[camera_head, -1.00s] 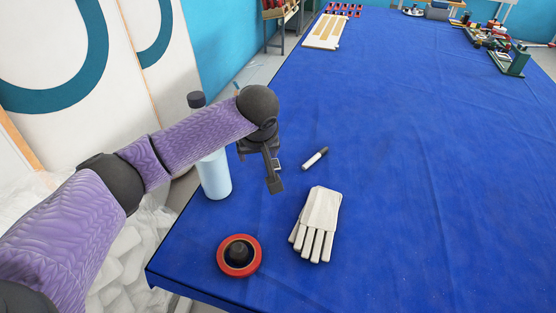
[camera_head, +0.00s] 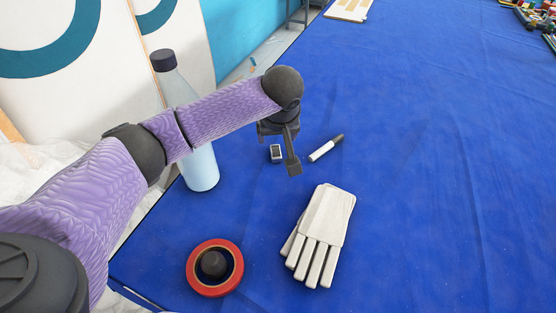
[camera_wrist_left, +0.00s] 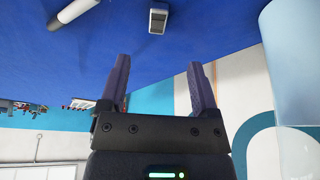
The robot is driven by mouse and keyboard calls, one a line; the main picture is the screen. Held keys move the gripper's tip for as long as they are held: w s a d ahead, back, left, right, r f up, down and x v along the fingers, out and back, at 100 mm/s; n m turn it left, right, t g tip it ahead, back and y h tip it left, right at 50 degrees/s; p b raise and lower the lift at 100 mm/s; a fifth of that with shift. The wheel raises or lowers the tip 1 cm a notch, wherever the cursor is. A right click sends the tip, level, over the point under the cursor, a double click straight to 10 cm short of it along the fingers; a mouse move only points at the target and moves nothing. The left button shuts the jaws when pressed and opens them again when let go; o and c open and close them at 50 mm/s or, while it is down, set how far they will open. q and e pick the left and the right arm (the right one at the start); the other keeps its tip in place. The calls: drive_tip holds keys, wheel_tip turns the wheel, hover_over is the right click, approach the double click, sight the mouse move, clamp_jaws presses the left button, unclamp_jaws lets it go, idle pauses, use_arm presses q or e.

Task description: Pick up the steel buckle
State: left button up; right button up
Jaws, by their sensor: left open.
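The steel buckle (camera_head: 276,153) is a small silver rectangular piece with a dark opening, lying on the blue-covered table (camera_head: 420,170). My left gripper (camera_head: 281,146) is open and empty, close to the buckle in the head view, one finger hanging just right of it. In the left wrist view, the buckle (camera_wrist_left: 158,18) is at the top centre, ahead of the gap between the spread fingers (camera_wrist_left: 158,68) and apart from them. My right gripper is not in view.
A black-and-white marker (camera_head: 326,148) lies right of the buckle. A light blue bottle (camera_head: 199,168) stands to its left, behind my arm. White gloves (camera_head: 322,230) and a red round object (camera_head: 215,267) lie nearer.

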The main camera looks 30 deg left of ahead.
sight(276, 154)
use_arm(q)
drive_tip(key=b+x, duration=0.2)
drive_tip(key=x, duration=0.2)
drive_tip(key=b+x, duration=0.2)
drive_tip(key=x, duration=0.3)
drive_tip(key=shift+d+f, duration=0.15)
drive_tip(key=shift+f, duration=0.15)
drive_tip(key=shift+w+f+b, duration=0.25)
drive_tip(key=shift+f+b, duration=0.05)
drive_tip(key=shift+f, duration=0.05)
drive_tip(key=shift+r, duration=0.15)
drive_tip(key=shift+c, duration=0.4)
clamp_jaws()
